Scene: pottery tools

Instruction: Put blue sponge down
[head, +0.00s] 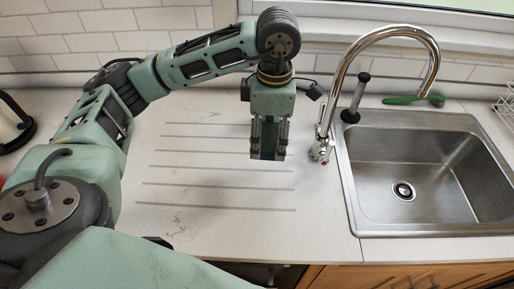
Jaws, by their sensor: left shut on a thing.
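My left gripper (268,153) points down over the white counter, left of the faucet. It is shut on the blue sponge (268,142), which shows only as a dark blue strip between the fingers. The fingers hide most of the sponge. From this view I cannot tell whether the sponge touches the counter. My right gripper is not in view.
The white counter (215,225) with drain grooves is clear around my left gripper. A chrome faucet (334,100) and a steel sink (425,165) stand to the right. A green utensil (412,100) and a dark cylinder (356,98) are behind the sink.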

